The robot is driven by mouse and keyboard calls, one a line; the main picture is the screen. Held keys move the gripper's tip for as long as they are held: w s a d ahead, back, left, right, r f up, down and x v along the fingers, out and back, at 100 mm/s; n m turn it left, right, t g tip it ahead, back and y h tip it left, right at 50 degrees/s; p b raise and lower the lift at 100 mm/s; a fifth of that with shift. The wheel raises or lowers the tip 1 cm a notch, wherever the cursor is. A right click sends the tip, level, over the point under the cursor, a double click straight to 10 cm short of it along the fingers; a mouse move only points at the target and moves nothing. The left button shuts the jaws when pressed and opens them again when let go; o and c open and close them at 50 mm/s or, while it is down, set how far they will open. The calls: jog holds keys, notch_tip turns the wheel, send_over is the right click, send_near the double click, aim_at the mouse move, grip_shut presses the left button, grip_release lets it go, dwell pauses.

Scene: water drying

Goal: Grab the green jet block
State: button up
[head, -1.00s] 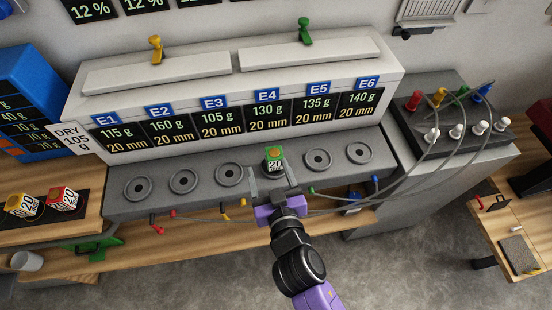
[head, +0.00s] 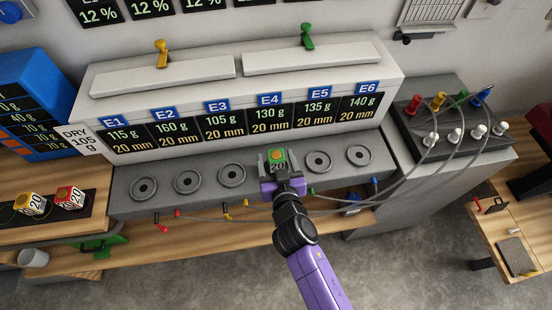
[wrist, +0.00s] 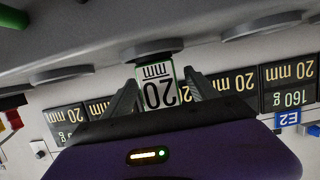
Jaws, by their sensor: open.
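The green jet block (head: 277,156) sits at the E4 place on the grey ledge (head: 207,203). It has a green top with an orange spot and a white "20" face. In the wrist view the block (wrist: 159,87) appears upside down, with "20 mm" and a green edge. My gripper (head: 275,160) is open, with its fingers reaching along both sides of the block. In the wrist view the fingers of my gripper (wrist: 158,92) stand left and right of it. I cannot tell whether either finger touches it.
Empty round sockets sit on either side, such as one under E3 (head: 231,175) and one under E5 (head: 318,161). The station's display wall (head: 240,90) rises close behind. A yellow block (head: 30,204) and a red block (head: 69,198) stand at the left. Cables hang at the right.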

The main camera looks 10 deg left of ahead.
grip_shut()
dwell(0.3)
